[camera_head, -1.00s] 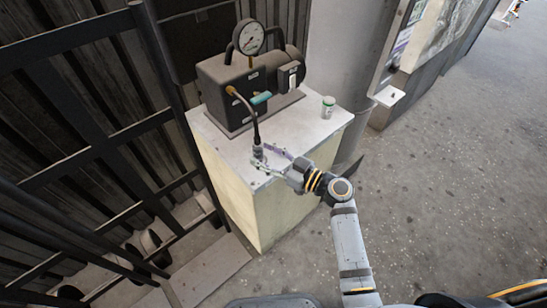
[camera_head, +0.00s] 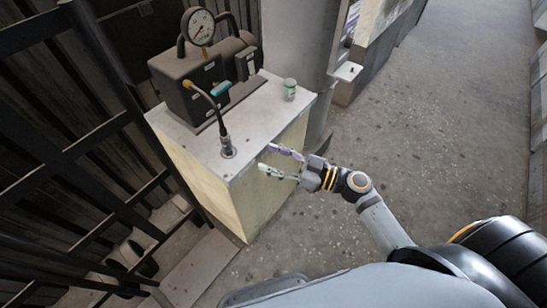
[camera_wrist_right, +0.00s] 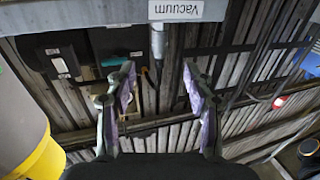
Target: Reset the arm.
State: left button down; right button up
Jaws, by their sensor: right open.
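My right gripper (camera_head: 272,161) is open and empty, just off the right front edge of the pale cabinet (camera_head: 190,128). Its two fingers also show spread apart in the right wrist view (camera_wrist_right: 159,85). A dark hose (camera_head: 212,103) runs from the pump (camera_head: 190,85) down to a metal fitting (camera_head: 227,148), which stands upright at the front of the cabinet top. The fitting is left of my fingertips and apart from them. An upside-down "Vacuum" label (camera_wrist_right: 176,11) shows in the right wrist view. My left gripper is not in view.
A pressure gauge (camera_head: 201,27) tops the pump, which has a teal handle (camera_head: 221,88). A small white and green jar (camera_head: 289,89) stands at the cabinet's back right. Dark railings (camera_head: 60,165) line the left. The floor (camera_head: 430,130) to the right is clear.

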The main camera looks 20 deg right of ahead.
dwell(0.3)
jog(key=s+d+f+m+g+h, duration=0.1)
jog(key=d+f+m+h, duration=0.25)
jog(key=f, duration=0.95)
jog(key=d+f+m+g+h, duration=0.1)
jog(key=d+f+m+h, duration=0.3)
jog(key=f, duration=0.8)
jog(key=s+d+f+g+h, duration=0.4)
jog(key=s+f, duration=0.3)
jog(key=f, duration=0.5)
jog(key=s+d+f+m+g+h, duration=0.1)
jog(key=s+d+f+g+h, duration=0.15)
jog(key=s+f, duration=0.6)
jog(key=s+d+f+m+g+h, duration=0.1)
jog(key=s+d+f+m, duration=0.15)
jog(key=s+f, duration=0.65)
pick_arm(q)
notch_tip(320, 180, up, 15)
jog(key=p, duration=1.5)
pick_arm(e)
jog(key=s+r, duration=0.4)
jog(key=r, duration=0.4)
jog(key=s+r+n, duration=0.1)
jog(key=s+r, duration=0.3)
jog(key=r, duration=0.4)
jog(key=shift+s, duration=0.15)
